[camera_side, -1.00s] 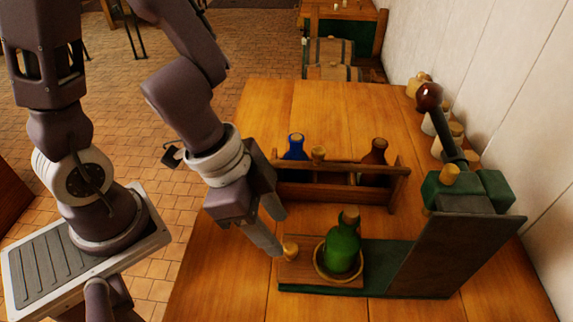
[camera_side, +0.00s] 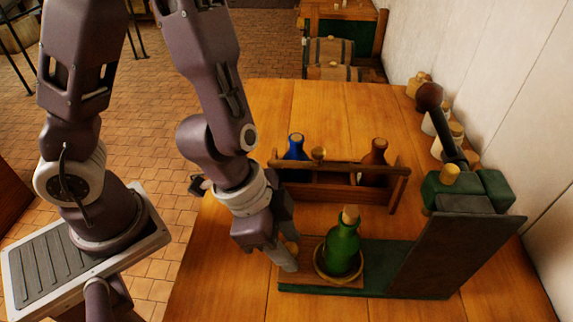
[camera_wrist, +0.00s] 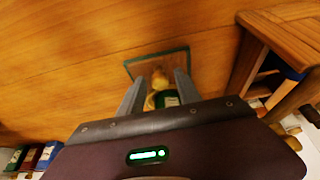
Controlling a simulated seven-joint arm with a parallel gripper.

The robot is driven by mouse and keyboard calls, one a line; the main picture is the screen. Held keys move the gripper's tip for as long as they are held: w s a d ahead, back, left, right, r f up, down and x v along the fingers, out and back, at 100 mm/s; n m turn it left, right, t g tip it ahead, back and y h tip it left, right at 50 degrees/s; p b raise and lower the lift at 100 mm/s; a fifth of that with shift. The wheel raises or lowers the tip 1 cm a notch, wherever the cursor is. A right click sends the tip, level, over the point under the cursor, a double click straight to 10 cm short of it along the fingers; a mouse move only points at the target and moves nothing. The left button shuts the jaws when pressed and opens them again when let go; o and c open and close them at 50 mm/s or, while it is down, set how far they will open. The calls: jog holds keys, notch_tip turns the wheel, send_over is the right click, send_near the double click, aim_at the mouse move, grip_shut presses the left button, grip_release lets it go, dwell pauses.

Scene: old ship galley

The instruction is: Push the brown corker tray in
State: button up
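The brown corker tray (camera_side: 300,279) lies at the left end of the corker's green base (camera_side: 390,262), its wooden knob (camera_side: 291,247) facing left. A green corked bottle (camera_side: 342,247) stands upright in the round ring on the tray. The tray is apart from the corker's dark upright plate (camera_side: 445,255). My gripper (camera_side: 288,252) is low at the tray's left end, at the knob. In the wrist view my two fingers (camera_wrist: 158,92) are apart, with the knob (camera_wrist: 160,77) showing between them. Whether they touch it, I cannot tell.
A wooden carrier (camera_side: 330,190) with a blue bottle (camera_side: 295,147) and a brown bottle (camera_side: 375,160) stands just behind the tray. Several pale jars (camera_side: 452,135) line the wall. The table (camera_side: 230,290) is clear at front left.

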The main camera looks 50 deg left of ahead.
aim_at(354, 249)
grip_shut()
jog(key=shift+w+d, duration=3.85)
jog(key=shift+o, duration=1.5)
grip_release()
